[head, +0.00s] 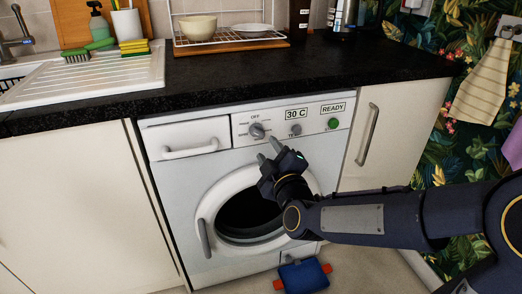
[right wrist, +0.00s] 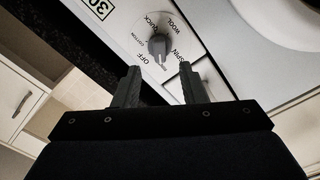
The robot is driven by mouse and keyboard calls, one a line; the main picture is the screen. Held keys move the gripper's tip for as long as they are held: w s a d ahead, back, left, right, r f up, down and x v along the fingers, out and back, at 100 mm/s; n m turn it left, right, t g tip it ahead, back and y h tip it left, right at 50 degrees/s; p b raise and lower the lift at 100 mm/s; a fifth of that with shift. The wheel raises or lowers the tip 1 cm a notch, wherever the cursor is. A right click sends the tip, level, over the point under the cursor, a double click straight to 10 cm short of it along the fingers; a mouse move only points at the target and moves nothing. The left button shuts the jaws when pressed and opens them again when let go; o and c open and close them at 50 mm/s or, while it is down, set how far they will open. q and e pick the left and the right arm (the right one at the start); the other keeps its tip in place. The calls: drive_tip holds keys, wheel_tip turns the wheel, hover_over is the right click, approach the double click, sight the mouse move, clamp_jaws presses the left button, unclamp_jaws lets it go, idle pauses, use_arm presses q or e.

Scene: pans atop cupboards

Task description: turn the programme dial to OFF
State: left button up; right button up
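The programme dial (head: 256,131) is a round grey knob on the white washing machine's panel, with OFF printed above it in the head view. In the right wrist view the dial (right wrist: 158,46) has a raised grip bar, with OFF, QUICK, WOOL and SPIN printed around it. I cannot tell for sure which word it points at. My right gripper (head: 268,150) is just below and in front of the dial. In the right wrist view its two fingers (right wrist: 159,76) are spread apart and empty, with the dial beyond the gap between their tips. My left gripper is out of view.
The washing machine (head: 175,195) has a detergent drawer (head: 185,144) left of the dial, and a smaller knob (head: 296,129) and a green button (head: 333,123) to its right. The round door (head: 215,190) is below. A dark worktop (head: 250,75) overhangs above.

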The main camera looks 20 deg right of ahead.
sight(260, 135)
drive_tip(key=w+b, duration=0.1)
drive_tip(key=w, duration=0.5)
drive_tip(key=shift+w+a, duration=0.1)
drive_tip(key=shift+w, duration=0.3)
clamp_jaws()
